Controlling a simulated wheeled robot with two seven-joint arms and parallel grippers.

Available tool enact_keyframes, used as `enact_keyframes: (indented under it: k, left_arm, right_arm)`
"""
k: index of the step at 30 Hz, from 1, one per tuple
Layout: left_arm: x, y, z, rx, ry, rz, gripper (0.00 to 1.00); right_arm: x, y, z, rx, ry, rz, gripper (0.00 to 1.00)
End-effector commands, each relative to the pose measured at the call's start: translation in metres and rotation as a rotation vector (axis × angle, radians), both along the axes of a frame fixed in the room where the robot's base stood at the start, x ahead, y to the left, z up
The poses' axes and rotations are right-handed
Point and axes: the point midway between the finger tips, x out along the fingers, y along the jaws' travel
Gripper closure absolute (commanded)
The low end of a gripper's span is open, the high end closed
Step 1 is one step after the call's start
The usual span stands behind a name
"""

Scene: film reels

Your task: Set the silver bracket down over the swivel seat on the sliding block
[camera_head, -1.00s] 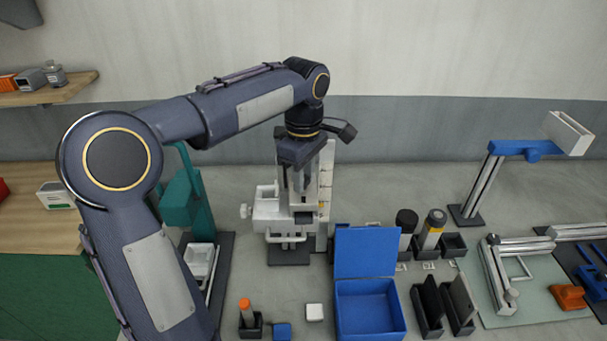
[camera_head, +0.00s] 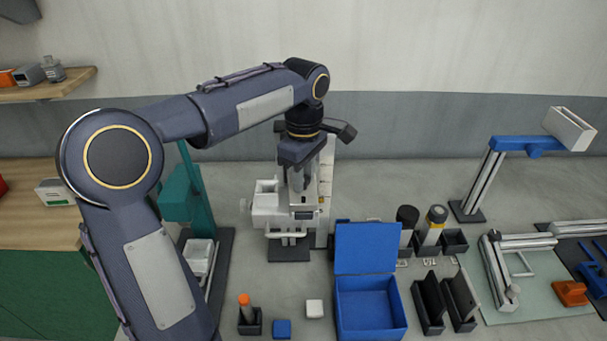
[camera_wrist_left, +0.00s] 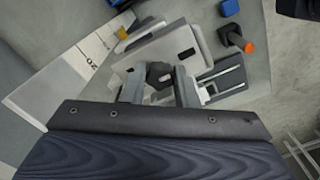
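My left gripper (camera_head: 298,181) points down over the white sliding block (camera_head: 272,213) of an upright stand. In the left wrist view two grey fingers (camera_wrist_left: 160,88) are spaced apart, with a dark part (camera_wrist_left: 157,72) between them, perhaps the swivel seat. The pale block (camera_wrist_left: 198,40) lies just beyond the fingers. I cannot pick out the silver bracket from the grey fingers and pale parts, nor tell whether it is gripped or seated. My right gripper is in neither view.
The stand's white scaled column (camera_head: 325,190) rises beside the gripper. A teal stand (camera_head: 183,195) is to the left. In front are an orange-capped tube (camera_head: 245,302), a blue cube (camera_head: 282,328), a white cube (camera_head: 314,308) and an open blue box (camera_head: 370,250).

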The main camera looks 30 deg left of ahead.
Motion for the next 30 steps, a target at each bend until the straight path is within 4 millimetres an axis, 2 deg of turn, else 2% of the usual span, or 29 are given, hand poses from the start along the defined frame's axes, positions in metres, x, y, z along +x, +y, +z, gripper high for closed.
enact_keyframes:
  k: [1, 6, 15, 17, 27, 30]
  left_arm:
    - [0.0, 0.0, 0.001, 0.0, -0.001, 0.0, 0.68]
    - [0.0, 0.0, 0.001, 0.0, -0.001, 0.0, 0.49]
    - [0.0, 0.0, 0.004, 0.0, 0.0, 0.0, 0.49]
    - [0.001, 0.0, 0.01, 0.0, -0.003, 0.0, 0.49]
    - [0.001, 0.0, 0.065, 0.0, -0.004, -0.001, 0.49]
    - [0.001, 0.0, 0.074, 0.0, -0.002, -0.001, 0.49]
  right_arm:
    - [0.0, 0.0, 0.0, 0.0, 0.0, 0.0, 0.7]
    - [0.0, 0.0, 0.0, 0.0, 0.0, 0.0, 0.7]
    - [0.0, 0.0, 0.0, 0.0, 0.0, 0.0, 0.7]
    - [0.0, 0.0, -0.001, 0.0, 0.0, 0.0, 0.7]
    - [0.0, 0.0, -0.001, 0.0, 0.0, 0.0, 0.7]
    - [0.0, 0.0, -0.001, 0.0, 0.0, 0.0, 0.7]
